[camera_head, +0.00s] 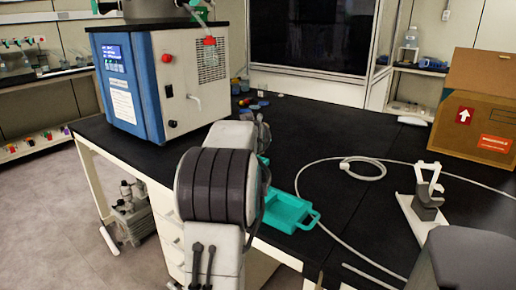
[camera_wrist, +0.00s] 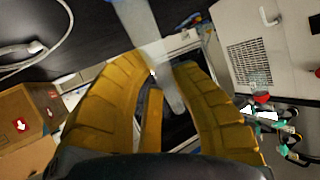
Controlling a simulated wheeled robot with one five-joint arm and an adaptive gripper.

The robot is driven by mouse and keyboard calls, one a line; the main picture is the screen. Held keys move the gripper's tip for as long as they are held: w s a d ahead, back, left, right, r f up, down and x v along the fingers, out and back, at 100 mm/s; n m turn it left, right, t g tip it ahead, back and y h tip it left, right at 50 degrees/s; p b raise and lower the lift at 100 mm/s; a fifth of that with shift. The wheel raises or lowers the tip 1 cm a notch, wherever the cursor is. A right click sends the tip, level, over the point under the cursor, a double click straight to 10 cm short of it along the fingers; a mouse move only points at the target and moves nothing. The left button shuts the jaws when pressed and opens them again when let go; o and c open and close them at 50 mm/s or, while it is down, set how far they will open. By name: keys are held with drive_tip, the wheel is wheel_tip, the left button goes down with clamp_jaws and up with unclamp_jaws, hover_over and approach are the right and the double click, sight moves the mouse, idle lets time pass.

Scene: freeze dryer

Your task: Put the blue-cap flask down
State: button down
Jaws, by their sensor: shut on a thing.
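In the wrist view, my gripper (camera_wrist: 170,75) has its two yellow fingers closed around a pale, translucent piece, which I take to be the flask (camera_wrist: 172,92). Its blue cap is not visible, and most of its outline is hard to tell from the pale strip behind it. In the head view, my own arm hides the gripper and the flask. I cannot tell whether the flask touches any surface.
A teal tray (camera_head: 290,212) lies on the black bench (camera_head: 345,135) just right of my arm. The blue-and-white freeze dryer (camera_head: 180,80) stands back left. A cardboard box (camera_head: 470,125), a white stand (camera_head: 425,200) and a loose hose (camera_head: 335,240) occupy the right. The middle of the bench is clear.

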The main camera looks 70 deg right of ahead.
drive_tip(key=shift+f+b, duration=0.3)
drive_tip(key=shift+f, duration=0.65)
drive_tip(key=c, duration=1.1)
unclamp_jaws()
drive_tip(key=shift+f, duration=0.1)
drive_tip(key=p+v, duration=0.1)
drive_tip(key=v, duration=1.1)
drive_tip(key=shift+a, duration=0.1)
